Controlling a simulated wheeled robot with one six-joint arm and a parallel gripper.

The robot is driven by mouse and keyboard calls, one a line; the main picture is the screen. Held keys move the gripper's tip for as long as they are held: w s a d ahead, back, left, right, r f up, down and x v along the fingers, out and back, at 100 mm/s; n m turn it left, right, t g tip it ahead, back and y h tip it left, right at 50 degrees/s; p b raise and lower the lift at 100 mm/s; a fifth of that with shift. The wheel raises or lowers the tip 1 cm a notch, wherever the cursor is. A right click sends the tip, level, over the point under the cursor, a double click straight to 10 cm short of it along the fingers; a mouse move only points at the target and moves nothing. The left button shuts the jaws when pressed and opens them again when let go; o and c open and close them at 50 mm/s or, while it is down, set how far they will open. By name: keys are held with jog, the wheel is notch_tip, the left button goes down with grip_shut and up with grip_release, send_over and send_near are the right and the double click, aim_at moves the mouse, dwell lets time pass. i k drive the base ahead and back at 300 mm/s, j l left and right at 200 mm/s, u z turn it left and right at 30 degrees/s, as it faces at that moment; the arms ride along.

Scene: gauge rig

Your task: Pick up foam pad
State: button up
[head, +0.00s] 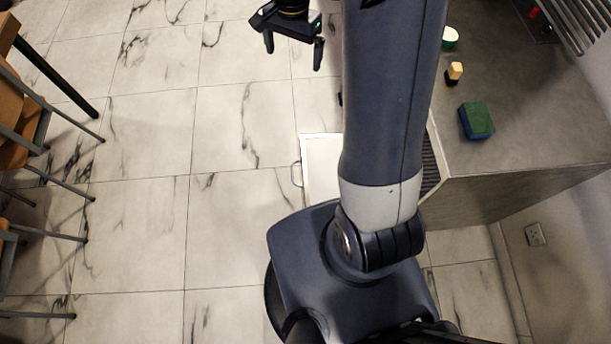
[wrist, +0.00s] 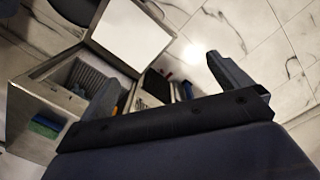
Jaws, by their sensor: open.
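A block with a green top and blue sides, which looks like the foam pad (head: 477,120), lies on the grey counter (head: 530,135) near its front corner. It also shows at the left edge of the wrist view (wrist: 44,126). My gripper (head: 293,48) is open and empty, over the floor at the top of the head view, well to the left of the counter and apart from the pad. Its two fingers also stand apart in the wrist view (wrist: 160,78).
A small tan-and-black block (head: 454,73) and a round white-and-green item (head: 450,38) stand behind the pad. A metal rack (head: 582,22) is at the top right. A white panel with a handle (head: 320,165) juts out left of the counter. Chairs (head: 25,140) stand far left.

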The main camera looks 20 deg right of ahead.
aim_at(452, 75)
jog(key=z, duration=1.55)
jog(key=i+j, duration=0.1)
jog(key=j, duration=0.4)
jog(key=i+j+z, duration=0.15)
jog(key=j, duration=0.35)
